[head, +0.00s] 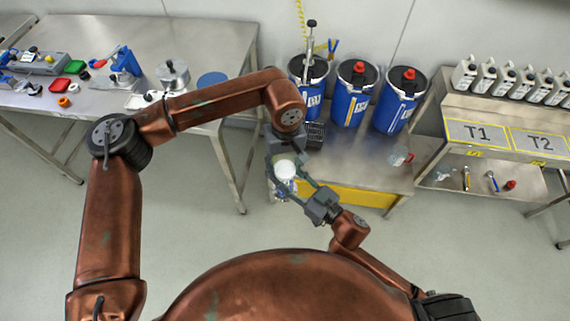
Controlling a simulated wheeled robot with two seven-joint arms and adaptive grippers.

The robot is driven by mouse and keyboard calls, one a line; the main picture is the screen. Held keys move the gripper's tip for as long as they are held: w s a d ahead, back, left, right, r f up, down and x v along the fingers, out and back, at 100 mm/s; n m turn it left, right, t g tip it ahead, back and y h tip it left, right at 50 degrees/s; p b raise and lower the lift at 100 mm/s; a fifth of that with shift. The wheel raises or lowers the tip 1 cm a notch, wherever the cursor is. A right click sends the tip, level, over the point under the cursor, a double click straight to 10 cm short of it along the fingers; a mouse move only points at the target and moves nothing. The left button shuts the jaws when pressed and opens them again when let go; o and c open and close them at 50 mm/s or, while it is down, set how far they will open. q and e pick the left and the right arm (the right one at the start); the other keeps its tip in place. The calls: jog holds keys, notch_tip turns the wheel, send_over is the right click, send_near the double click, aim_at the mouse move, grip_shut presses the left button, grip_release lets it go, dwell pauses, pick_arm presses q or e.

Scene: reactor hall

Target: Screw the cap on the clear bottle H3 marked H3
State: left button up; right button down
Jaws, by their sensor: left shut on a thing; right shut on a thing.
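A clear bottle (284,189) with blue marking is held in front of the bench; its label is too small to read. A white round cap (285,168) is at its top, seen from above. I cannot tell whether the cap is seated on the neck or just above it. My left gripper (284,163) comes down from behind and is shut on the cap. My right gripper (293,186) reaches in from the lower right and is shut on the bottle. The fingers partly hide the bottle.
A shelf marked T1 and T2 (507,135) holds several white canisters. A cluttered table (225,60) is at left. Front floor is open.

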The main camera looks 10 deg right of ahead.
pick_arm(q)
jog(key=m, duration=0.6)
jog(key=shift+m, duration=0.3)
jog(key=m, duration=0.7)
jog(key=shift+w, duration=0.1)
jog(key=o, duration=0.8)
jog(key=shift+r, duration=0.1)
jog(key=shift+r, duration=2.15)
jog(key=shift+c, duration=0.4)
